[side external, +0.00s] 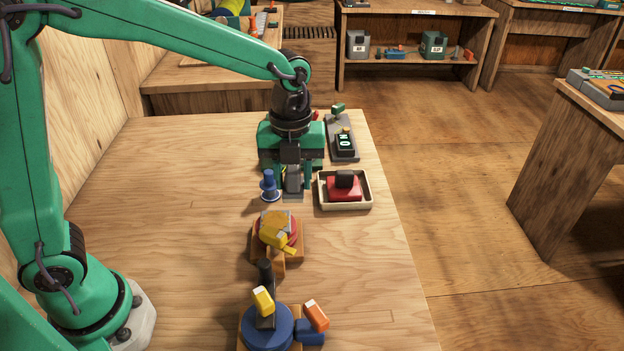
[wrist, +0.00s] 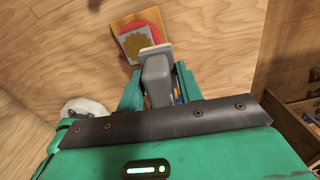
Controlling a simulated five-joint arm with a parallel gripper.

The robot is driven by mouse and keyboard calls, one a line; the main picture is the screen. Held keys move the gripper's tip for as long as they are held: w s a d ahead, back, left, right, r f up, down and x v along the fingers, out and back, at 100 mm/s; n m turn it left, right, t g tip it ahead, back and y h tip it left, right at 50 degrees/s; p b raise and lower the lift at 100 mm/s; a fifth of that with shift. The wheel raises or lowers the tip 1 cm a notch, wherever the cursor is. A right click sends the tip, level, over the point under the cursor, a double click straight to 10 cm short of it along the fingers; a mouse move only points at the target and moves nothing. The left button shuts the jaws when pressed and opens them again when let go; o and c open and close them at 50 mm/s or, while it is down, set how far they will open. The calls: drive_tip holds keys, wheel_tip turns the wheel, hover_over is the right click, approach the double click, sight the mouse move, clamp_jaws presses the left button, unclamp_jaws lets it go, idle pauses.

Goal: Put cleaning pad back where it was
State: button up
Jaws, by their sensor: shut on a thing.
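My gripper (side external: 292,184) points down over the bench and is shut on a grey block-like tool (side external: 292,194) with a pale flat lower edge. In the wrist view the tool (wrist: 157,79) sits between the two green fingers. Its lower edge is at or just above the bench; I cannot tell which. I cannot tell for certain which thing is the cleaning pad. A red block with a black grip (side external: 343,191) lies in a cream tray (side external: 346,206) just right of my gripper. A wooden base (side external: 259,251) with a red disc and yellowish-grey top stands nearer the camera.
A small blue spool-like piece (side external: 269,187) stands close left of my gripper. A dark device marked "ON" (side external: 345,143) lies behind the tray. A blue round fixture (side external: 268,328) with yellow and orange handles stands at the front. The bench's left side is clear.

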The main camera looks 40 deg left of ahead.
drive_tip(key=s+d+f, duration=0.2)
drive_tip(key=d, duration=0.7)
drive_tip(key=s+d+f, duration=0.2)
drive_tip(key=d, duration=0.8)
drive_tip(key=shift+n, duration=0.4)
drive_tip(key=w+a+f, duration=0.2)
drive_tip(key=w, duration=0.1)
drive_tip(key=w+a+f, duration=0.2)
drive_tip(key=w, duration=0.1)
drive_tip(key=w+a+f, duration=0.2)
drive_tip(key=w+f, duration=0.1)
drive_tip(key=shift+w, duration=0.4)
drive_tip(key=shift+f, duration=2)
drive_tip(key=o, duration=1)
drive_tip(key=shift+f, duration=0.1)
drive_tip(key=shift+c, duration=0.2)
wheel_tip(320, 180, up, 12)
